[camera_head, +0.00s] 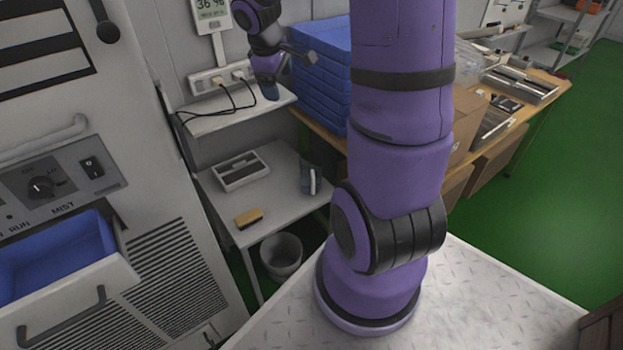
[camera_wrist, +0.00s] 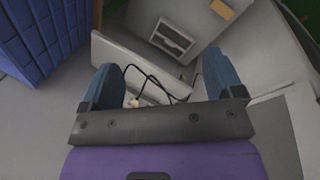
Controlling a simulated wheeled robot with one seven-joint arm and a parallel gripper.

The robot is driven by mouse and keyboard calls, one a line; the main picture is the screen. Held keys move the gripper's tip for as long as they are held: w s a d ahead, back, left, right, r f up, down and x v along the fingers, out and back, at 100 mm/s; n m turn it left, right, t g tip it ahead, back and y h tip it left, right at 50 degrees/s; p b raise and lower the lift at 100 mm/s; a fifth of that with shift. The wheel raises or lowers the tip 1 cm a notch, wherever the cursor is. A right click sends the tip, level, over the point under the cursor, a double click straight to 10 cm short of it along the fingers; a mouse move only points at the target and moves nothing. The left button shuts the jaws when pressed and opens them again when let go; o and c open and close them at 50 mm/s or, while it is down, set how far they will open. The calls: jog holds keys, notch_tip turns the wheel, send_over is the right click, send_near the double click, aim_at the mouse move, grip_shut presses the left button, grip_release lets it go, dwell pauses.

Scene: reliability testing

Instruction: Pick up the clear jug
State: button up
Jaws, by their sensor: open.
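The clear jug (camera_head: 306,178) stands upright on the low grey table in the head view, near its right side; a pale handle shows on its right. I cannot make the jug out in the wrist view. My gripper (camera_head: 270,92) is up and to the left of the jug in the head view, by the wall shelf and power sockets. In the wrist view my gripper (camera_wrist: 160,72) has its two blue fingers spread wide, with nothing held between them.
The low table (camera_head: 282,195) also holds a grey tray (camera_head: 240,172) and a yellow brush (camera_head: 248,217). A wall shelf (camera_head: 215,118) with black cables overhangs it. Blue crates (camera_head: 322,85) stand behind the jug. A grey bin (camera_head: 281,254) stands below.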

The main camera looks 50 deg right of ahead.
jog(key=w+d+f+n+g+y, duration=0.1)
jog(key=d+f, duration=0.3)
jog(key=f, duration=0.4)
jog(key=w+d+f+n, duration=0.1)
jog(key=d+f+n, duration=0.1)
jog(key=d+f, duration=0.45)
jog(key=n+y, duration=0.1)
jog(key=y, duration=0.1)
send_over(313, 173)
notch_tip(313, 173, down, 13)
jog(key=shift+n, duration=0.4)
notch_tip(313, 173, down, 8)
jog(key=shift+d+f, duration=0.1)
jog(key=shift+f, duration=3.3)
jog(key=shift+c, duration=0.3)
jog(key=c, duration=1.4)
